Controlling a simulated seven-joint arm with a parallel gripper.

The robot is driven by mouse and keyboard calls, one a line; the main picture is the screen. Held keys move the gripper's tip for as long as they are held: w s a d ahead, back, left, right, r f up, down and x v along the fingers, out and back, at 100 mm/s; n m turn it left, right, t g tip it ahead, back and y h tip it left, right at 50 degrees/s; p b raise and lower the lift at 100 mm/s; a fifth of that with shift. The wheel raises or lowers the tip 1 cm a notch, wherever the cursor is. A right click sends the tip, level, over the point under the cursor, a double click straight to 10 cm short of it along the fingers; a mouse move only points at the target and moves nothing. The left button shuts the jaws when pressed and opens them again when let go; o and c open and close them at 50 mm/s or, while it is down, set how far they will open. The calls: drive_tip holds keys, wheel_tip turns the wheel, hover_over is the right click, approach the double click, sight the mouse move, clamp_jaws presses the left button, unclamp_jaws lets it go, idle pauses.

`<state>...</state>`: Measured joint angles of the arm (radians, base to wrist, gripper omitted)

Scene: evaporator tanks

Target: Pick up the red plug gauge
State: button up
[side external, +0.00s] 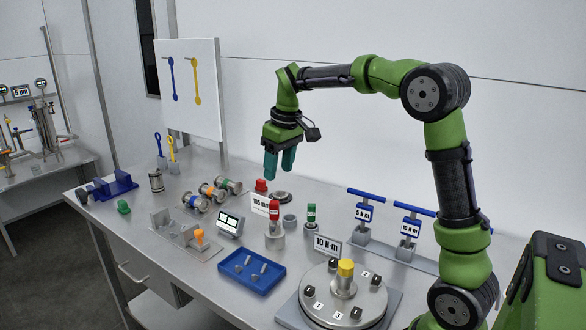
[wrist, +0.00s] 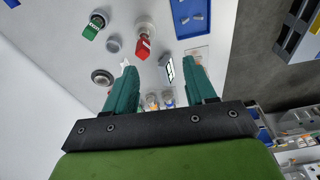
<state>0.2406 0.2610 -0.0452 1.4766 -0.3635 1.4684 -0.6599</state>
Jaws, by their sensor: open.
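The red plug gauge (side external: 274,211) stands upright in a pale round holder in the middle of the bench. Its red handle also shows in the wrist view (wrist: 143,46), near the top centre. My gripper (side external: 279,174) is open and empty, pointing down in the air above the bench. In the side view it appears above the gauge. In the wrist view the gripper (wrist: 160,68) has its fingers wide apart, with the red gauge beyond the fingertips, closer to the left finger.
A green plug gauge (side external: 311,213) stands just right of the red one. A label card (side external: 262,204) and a red knob (side external: 261,186) are behind. The blue tray (side external: 251,273) lies in front, a round turntable (side external: 318,304) front right, and torque wrenches (side external: 364,213) on the right.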

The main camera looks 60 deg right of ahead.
drive_tip(key=w+d+n+g, duration=0.2)
drive_tip(key=w+d+n, duration=0.2)
drive_tip(key=w+d, duration=0.15)
drive_tip(key=n, duration=0.3)
hover_over(274, 202)
drive_tip(key=d, duration=0.1)
drive_tip(key=f, duration=0.9)
drive_tip(key=shift+s+d, duration=0.1)
drive_tip(key=shift+s, duration=0.1)
drive_tip(key=shift+w+a+f, duration=0.1)
drive_tip(key=shift+a+f, duration=0.05)
drive_tip(key=shift+f, duration=0.75)
drive_tip(key=shift+w+a+f, duration=0.1)
drive_tip(key=shift+a+f, duration=0.1)
drive_tip(key=shift+f, duration=0.75)
drive_tip(key=shift+w+a+f, duration=0.1)
drive_tip(key=shift+a+f, duration=0.05)
drive_tip(key=shift+f, duration=0.75)
clamp_jaws()
drive_tip(key=shift+r, duration=0.1)
